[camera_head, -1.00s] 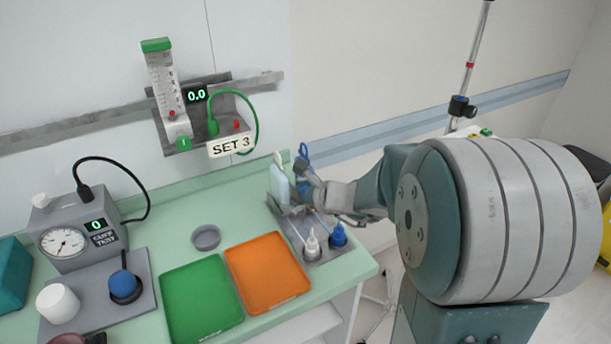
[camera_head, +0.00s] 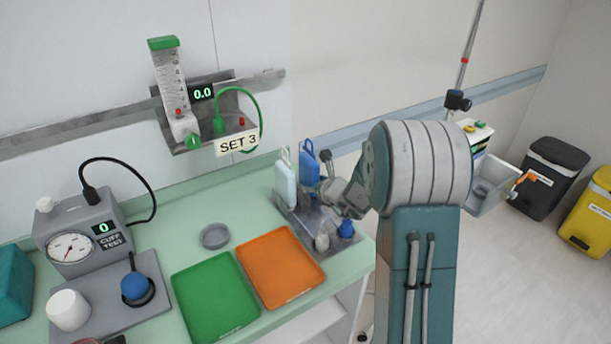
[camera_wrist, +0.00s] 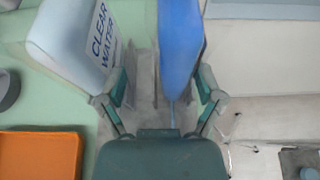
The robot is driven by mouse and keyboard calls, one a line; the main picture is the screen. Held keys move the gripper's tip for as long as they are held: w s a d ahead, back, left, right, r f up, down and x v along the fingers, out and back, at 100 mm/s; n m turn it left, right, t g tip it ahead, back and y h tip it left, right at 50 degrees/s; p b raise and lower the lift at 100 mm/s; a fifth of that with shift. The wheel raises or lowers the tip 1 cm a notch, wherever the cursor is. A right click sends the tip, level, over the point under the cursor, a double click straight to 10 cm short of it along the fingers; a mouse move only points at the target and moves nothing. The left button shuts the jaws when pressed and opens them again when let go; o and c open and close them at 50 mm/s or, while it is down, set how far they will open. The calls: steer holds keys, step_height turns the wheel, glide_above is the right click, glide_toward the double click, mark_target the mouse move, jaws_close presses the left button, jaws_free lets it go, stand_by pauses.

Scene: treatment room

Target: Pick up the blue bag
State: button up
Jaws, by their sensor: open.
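The blue bag (camera_head: 309,165) stands upright in a grey rack (camera_head: 289,213) at the right end of the green counter, just right of a pale bag. In the wrist view the blue bag (camera_wrist: 180,45) lies ahead between my open fingers, its lower part narrowing toward a thin tube. My gripper (camera_wrist: 162,95) is open, with one finger on each side of the bag's lower end; whether either touches it I cannot tell.
The pale bag (camera_wrist: 80,40) labelled CLEAR WATER is close beside my left finger. White (camera_head: 322,241) and blue (camera_head: 346,229) bottle-like pieces stand at the rack's front. Orange (camera_head: 280,267) and green (camera_head: 215,300) trays lie left. A wall rail is behind.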

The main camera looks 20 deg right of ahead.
steer(key=shift+w+d+f, duration=0.1)
steer(key=shift+w+f, duration=0.15)
steer(key=shift+w, duration=0.35)
steer(key=shift+w+d+f, duration=0.1)
steer(key=shift+w+f, duration=0.15)
steer(key=shift+w, duration=0.3)
steer(key=shift+w+d+f, duration=0.1)
steer(key=shift+w+d, duration=0.1)
steer(key=shift+d, duration=0.45)
steer(key=shift+a, duration=0.35)
steer(key=c, duration=0.8)
steer(key=shift+a, duration=0.3)
jaws_close()
steer(key=shift+d, duration=0.1)
